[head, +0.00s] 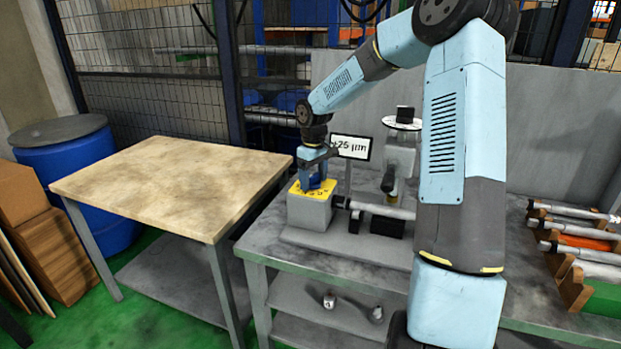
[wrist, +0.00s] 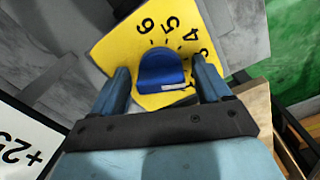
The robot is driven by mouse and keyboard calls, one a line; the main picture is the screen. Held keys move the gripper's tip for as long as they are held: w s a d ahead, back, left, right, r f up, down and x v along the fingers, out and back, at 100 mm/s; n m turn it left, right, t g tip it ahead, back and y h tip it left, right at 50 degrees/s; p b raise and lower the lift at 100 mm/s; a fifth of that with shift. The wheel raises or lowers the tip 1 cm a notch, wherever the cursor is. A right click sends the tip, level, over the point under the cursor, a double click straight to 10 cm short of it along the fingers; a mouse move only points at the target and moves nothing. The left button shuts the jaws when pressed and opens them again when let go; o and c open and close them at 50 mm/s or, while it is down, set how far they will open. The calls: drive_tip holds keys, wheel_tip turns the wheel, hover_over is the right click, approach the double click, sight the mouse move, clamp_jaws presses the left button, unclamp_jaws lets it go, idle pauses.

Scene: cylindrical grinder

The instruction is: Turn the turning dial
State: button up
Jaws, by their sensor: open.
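The turning dial is a blue knob (wrist: 162,72) on a yellow plate with black numbers (wrist: 225,30). In the wrist view the knob sits between the two fingers of my gripper (wrist: 165,82), with a gap visible on each side. A white mark shows on the knob's near edge. In the head view my gripper (head: 315,182) points down over the yellow plate (head: 303,193) on top of a grey box (head: 310,212); it hides most of the knob there. My gripper is open.
A sign reading "+25 µm" (head: 350,147) stands right behind the grey box. A shaft (head: 378,209) lies to the right of the box. A dial gauge (head: 401,124) stands behind it. A rack of rods (head: 575,240) is at far right. A wooden-topped table (head: 170,185) stands left.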

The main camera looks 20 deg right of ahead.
sight(314, 174)
drive_tip(key=c, duration=1)
drive_tip(key=shift+r+n, duration=0.1)
drive_tip(key=shift+n, duration=0.7)
drive_tip(key=o, duration=1)
wheel_tip(314, 174, up, 14)
drive_tip(key=shift+f, duration=0.2)
